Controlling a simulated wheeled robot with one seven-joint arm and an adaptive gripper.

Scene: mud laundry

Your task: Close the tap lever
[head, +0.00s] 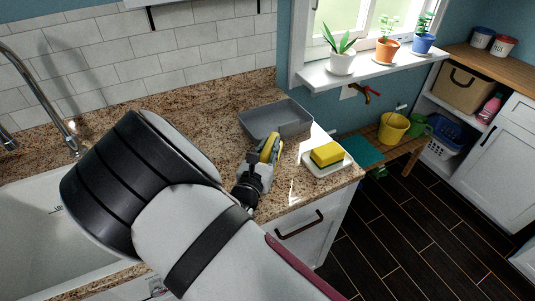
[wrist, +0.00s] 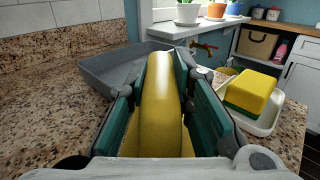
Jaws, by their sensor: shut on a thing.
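A brass wall tap (head: 367,93) with a red lever (head: 373,90) sticks out of the blue wall below the window sill. The tap also shows small in the wrist view (wrist: 203,46), beyond the counter. A chrome faucet (head: 40,90) stands over the white sink at the left. My gripper (head: 268,152) is over the granite counter, well short of the wall tap. In the wrist view my gripper (wrist: 160,100) is shut on a long, rounded yellow object (wrist: 160,105), held between its teal pads. What this object is cannot be told.
A grey tray (head: 262,121) lies on the counter (head: 185,113) just beyond my gripper. A yellow-green sponge (head: 327,153) sits on a white dish (head: 343,166) near the counter's right edge. A yellow bucket (head: 393,128) stands on a low wooden bench below the tap. Dark floor at right is open.

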